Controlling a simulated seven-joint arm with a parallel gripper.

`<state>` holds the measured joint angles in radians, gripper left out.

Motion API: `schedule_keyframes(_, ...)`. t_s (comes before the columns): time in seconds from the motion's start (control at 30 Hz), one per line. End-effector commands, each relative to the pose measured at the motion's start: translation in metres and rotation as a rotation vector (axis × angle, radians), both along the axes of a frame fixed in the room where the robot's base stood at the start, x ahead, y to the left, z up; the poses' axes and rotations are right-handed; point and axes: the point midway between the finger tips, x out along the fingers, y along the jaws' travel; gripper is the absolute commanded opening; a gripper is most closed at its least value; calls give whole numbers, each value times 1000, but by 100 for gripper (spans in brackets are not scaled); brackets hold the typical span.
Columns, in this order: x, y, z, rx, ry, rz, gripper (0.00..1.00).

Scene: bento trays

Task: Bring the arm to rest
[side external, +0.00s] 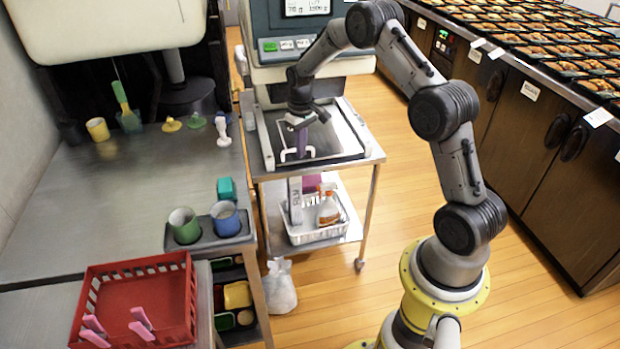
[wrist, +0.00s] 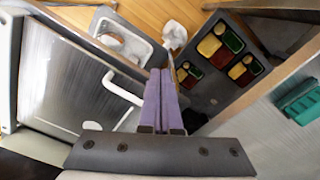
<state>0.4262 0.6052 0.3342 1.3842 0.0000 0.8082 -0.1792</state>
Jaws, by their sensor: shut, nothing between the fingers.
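My gripper (side external: 300,152) hangs at the end of my raised arm, over the steel cart with a flat tray on its top. Its purple fingers point down. In the wrist view my gripper (wrist: 161,74) shows its two purple fingers side by side and together, with nothing between them. A white handle or bar (wrist: 121,89) appears close to the fingers in that view; I cannot tell whether they touch.
The steel cart (side external: 375,153) carries a white basket (side external: 305,232) with a spray bottle (side external: 328,207) below. A green cup (side external: 184,224), a blue cup (side external: 225,217) and a red crate (side external: 187,290) stand left. Bento trays (side external: 545,48) line the right counter. Open floor lies between.

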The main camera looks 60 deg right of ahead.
Motion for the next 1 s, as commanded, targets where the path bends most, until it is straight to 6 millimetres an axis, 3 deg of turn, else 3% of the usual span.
schedule_keyframes(0.13,22,18,62,-45,-105,49,0)
schedule_keyframes(0.27,19,52,135,-81,-208,109,0)
schedule_keyframes(0.4,-7,91,201,-104,-298,162,0)
schedule_keyframes(0.6,-69,142,267,-118,-411,222,0)
schedule_keyframes(0.8,-150,181,298,-116,-506,267,0)
schedule_keyframes(1.0,-233,204,288,-96,-563,293,0)
